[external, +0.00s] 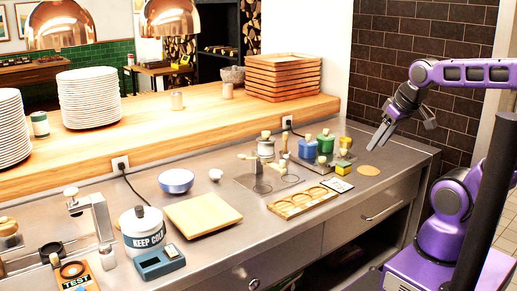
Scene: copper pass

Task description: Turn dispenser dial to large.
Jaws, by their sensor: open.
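My gripper (403,137) is open and empty, raised above the right end of the steel counter. A metal fixture with pale handles (262,172) stands on a plate near the middle of the counter, to the left of my gripper and apart from it. A second metal stand with a knob (97,215) is at the far left. I cannot tell which of these is the dispenser. No dial setting or size marking is readable.
A wooden tray with round recesses (303,202), a wooden board (202,215) and a KEEP COLD tub (142,231) lie along the counter. A tan disc (369,170) lies below my gripper.

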